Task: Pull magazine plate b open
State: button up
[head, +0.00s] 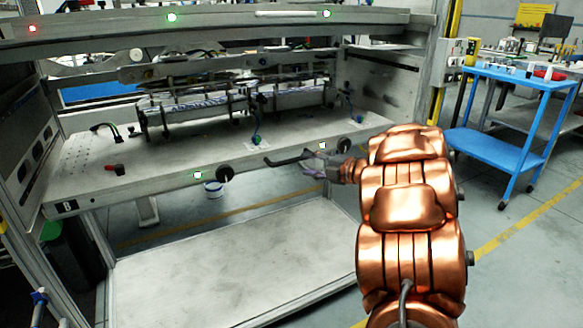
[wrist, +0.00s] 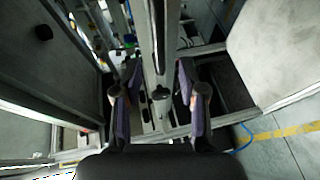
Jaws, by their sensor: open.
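The magazine plate (head: 150,182) is the wide grey shelf of the station in the head view, with a small dark label at its front left corner. My gripper (head: 296,164) is in front of that edge, between the knobs in the picture. In the wrist view my gripper (wrist: 158,76) is open, its purple-sided fingers apart. A metal bar (wrist: 153,40) and a small dark part (wrist: 161,92) show between them; contact cannot be told.
A labelling mechanism (head: 200,103) with cables stands on the plate. A lower grey shelf (head: 230,275) lies below, with open space between. A blue cart (head: 505,145) stands to the right. Frame posts bound the station on both sides.

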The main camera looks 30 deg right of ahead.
aim_at(294, 161)
jog(key=b+x, duration=0.1)
jog(key=x, duration=0.6)
jog(key=shift+w+a, duration=0.1)
jog(key=shift+w, duration=0.1)
jog(key=shift+r, duration=0.1)
grip_shut()
dwell(0.4)
